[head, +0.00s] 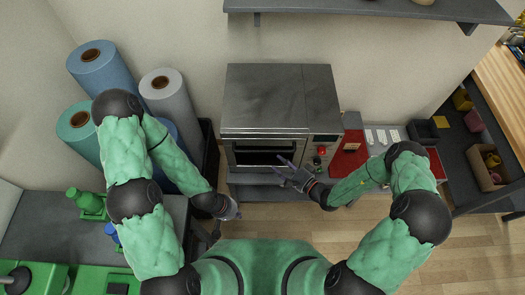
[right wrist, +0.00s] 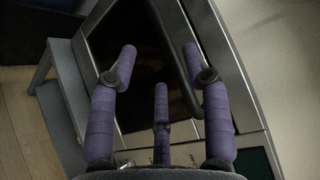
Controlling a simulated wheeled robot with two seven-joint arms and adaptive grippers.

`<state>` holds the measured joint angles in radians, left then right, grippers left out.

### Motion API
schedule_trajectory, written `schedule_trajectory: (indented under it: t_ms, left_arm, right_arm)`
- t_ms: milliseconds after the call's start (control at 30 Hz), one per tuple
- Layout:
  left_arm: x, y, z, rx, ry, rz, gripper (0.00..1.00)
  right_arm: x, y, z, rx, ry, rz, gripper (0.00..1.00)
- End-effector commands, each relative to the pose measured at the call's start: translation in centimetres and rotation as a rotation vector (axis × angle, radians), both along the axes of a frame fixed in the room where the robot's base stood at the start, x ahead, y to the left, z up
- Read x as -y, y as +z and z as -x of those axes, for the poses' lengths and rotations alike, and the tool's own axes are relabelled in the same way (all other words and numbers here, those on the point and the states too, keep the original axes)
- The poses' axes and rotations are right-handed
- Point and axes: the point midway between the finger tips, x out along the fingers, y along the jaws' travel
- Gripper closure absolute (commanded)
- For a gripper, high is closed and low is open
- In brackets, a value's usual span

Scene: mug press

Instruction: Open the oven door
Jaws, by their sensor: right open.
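The grey metal oven (head: 278,98) stands on a stand against the back wall. Its front faces me, and its dark-windowed door (head: 258,158) looks shut. In the right wrist view, the dark door window (right wrist: 128,48) fills much of the centre, with the dark bar handle (right wrist: 173,55) crossing it. My right gripper (head: 280,168) is open and empty in front of the door's right part. Its purple fingers (right wrist: 160,55) spread before the handle; contact cannot be told. My left gripper (head: 232,211) hangs low, left of the oven front; its finger state is unclear.
Blue, grey and green rolls (head: 98,68) stand left of the oven. A red box (head: 348,158) is at its right. A shelf (head: 370,8) hangs above. A dark table (head: 40,228) with green items is at left. Wooden floor (head: 400,240) is open at right.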

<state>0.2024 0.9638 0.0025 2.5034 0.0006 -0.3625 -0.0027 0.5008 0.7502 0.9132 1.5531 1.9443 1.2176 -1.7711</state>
Motion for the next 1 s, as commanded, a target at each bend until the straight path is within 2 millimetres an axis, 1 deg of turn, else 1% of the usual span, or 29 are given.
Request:
schedule_trajectory:
  t_ms: [33,200,433,633,933,967,1000]
  left_arm:
    - [0.0,-0.2,0.0,0.000,0.000,0.000,1.00]
    - [0.0,-0.7,0.0,0.000,0.000,0.000,1.00]
    - [0.0,-1.2,0.0,0.000,0.000,0.000,1.00]
    - [0.0,-1.3,0.0,0.000,0.000,0.000,1.00]
    - [0.0,-1.3,0.0,0.000,0.000,0.000,1.00]
    - [0.0,-1.3,0.0,0.000,0.000,0.000,1.00]
    - [0.0,-1.3,0.0,0.000,0.000,0.000,1.00]
  right_arm:
    - [-0.8,-0.2,-0.5,0.001,0.006,0.000,0.51]
    - [-3.1,-0.6,-2.6,0.001,0.007,-0.001,0.51]
    - [-5.4,-1.1,-5.0,-0.001,0.006,-0.002,0.51]
    - [-6.4,-1.3,-6.0,-0.001,0.004,-0.001,0.51]
    - [-6.5,-1.2,-6.2,-0.002,0.003,-0.001,0.51]
    - [-6.5,-1.3,-6.2,-0.002,0.003,-0.001,0.54]
    - [-6.5,-1.2,-6.2,-0.002,0.003,-0.001,0.66]
